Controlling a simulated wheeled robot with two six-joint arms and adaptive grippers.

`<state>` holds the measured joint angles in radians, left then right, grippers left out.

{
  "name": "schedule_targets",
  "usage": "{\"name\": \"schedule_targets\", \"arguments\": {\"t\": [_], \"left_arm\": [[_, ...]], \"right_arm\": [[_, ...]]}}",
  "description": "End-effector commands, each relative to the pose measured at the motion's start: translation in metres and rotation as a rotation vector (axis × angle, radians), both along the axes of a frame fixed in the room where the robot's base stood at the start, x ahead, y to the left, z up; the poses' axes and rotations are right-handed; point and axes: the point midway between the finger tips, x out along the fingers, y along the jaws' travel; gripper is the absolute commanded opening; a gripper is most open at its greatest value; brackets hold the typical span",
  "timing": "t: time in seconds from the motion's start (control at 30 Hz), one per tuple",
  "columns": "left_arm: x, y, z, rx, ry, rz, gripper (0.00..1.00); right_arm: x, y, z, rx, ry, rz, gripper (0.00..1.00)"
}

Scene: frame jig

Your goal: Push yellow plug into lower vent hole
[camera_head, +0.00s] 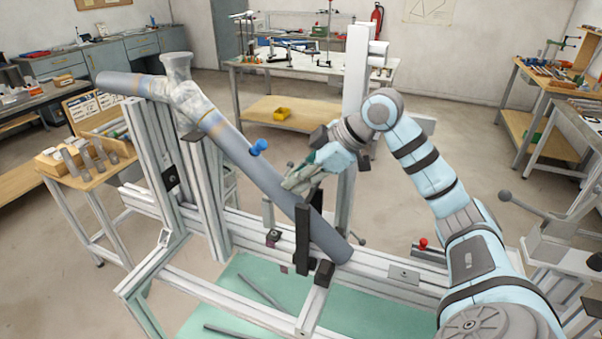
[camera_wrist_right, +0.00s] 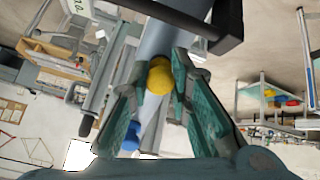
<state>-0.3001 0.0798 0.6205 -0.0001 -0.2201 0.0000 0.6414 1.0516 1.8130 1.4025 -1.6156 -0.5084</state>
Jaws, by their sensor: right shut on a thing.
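My right gripper (camera_head: 291,182) is at the lower half of a long grey pipe (camera_head: 245,155), which slants down to the right across the frame. In the right wrist view its green fingers are shut on the round yellow plug (camera_wrist_right: 157,77), held against or just over the pipe. I cannot tell how deep the plug sits; the lower vent hole is hidden behind it. In the head view the gripper hides the plug. A blue plug (camera_head: 259,147) stands on the pipe farther up; it also shows in the right wrist view (camera_wrist_right: 131,136). My left gripper is not in view.
An aluminium frame (camera_head: 180,275) carries the pipe. A black bracket (camera_head: 303,236) stands beside the pipe's lower end, close to the gripper. A tall post (camera_head: 354,90) rises behind. A red knob (camera_head: 423,243) is at right. A side table (camera_head: 105,172) holds boxes and parts.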

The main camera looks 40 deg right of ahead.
Motion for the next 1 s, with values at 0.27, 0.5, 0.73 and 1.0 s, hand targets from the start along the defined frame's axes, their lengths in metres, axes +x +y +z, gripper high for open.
{"name": "schedule_targets", "arguments": {"t": [0.27, 0.5, 0.73, 1.0], "left_arm": [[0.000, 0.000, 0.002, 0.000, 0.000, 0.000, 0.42], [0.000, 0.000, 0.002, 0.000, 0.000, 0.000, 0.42], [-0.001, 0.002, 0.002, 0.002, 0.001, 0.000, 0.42], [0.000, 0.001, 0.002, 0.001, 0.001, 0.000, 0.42]], "right_arm": [[0.003, 0.001, -0.004, -0.001, 0.000, -0.001, 0.21], [0.003, 0.002, -0.004, 0.000, -0.001, -0.001, 0.42], [0.001, 0.000, -0.001, -0.001, 0.000, -0.001, 0.42], [-0.034, -0.023, 0.046, -0.007, -0.001, -0.007, 0.42]]}}
